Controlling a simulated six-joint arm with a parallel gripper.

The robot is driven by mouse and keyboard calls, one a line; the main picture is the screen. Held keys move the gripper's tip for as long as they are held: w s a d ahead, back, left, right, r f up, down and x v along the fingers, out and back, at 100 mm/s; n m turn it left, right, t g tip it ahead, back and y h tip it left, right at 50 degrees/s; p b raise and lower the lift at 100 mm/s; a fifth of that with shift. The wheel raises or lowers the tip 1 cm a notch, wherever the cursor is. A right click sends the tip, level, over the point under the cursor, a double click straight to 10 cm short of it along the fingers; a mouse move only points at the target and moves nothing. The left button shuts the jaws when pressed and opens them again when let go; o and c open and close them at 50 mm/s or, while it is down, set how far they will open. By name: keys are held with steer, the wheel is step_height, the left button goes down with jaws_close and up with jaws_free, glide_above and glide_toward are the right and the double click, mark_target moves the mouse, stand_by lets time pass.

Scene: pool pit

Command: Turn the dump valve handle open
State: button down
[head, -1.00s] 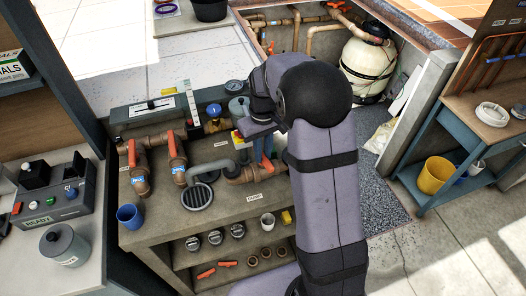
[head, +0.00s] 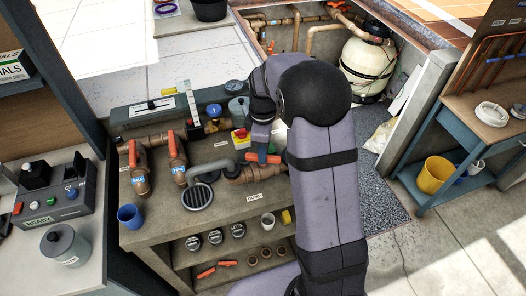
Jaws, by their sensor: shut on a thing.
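The dump valve handle (head: 263,158) is an orange bar on the brown pipe at the right of the bench, above the "DUMP" label (head: 253,198). It lies roughly left to right in the picture. My gripper (head: 262,150) reaches down onto it from above and is shut on it. The fingertips are small and partly hidden. The valve body under the handle is partly covered by my gripper and arm.
Two other valves with upright orange handles (head: 132,153) (head: 174,146) stand at the left. A grey hose (head: 208,167), a round drain grate (head: 197,196), a red button on a yellow box (head: 240,137) and a blue cup (head: 130,216) are nearby.

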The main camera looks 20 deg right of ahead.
steer(key=n, duration=0.5)
steer(key=shift+w+r, duration=0.1)
stand_by(0.6)
steer(key=c, duration=1.7)
jaws_free()
steer(key=shift+r+b, duration=1.15)
steer(key=shift+r, duration=2.5)
steer(key=s+a+f+m, duration=0.1)
steer(key=s+f+m, duration=0.1)
steer(key=s+m, duration=0.4)
steer(key=s+a+f+m, duration=0.1)
steer(key=s+f+m, duration=0.2)
steer(key=s+m, duration=0.3)
steer(key=s+a+f+m, duration=0.1)
steer(key=s+f+m, duration=0.2)
steer(key=s, duration=0.6)
steer(key=shift+s+a+f+m, duration=0.1)
steer(key=shift+s+a+m, duration=0.1)
steer(key=shift+m, duration=0.5)
steer(key=shift+s+a+f+m, duration=0.1)
steer(key=shift+s+m, duration=0.05)
steer(key=shift+m, duration=0.55)
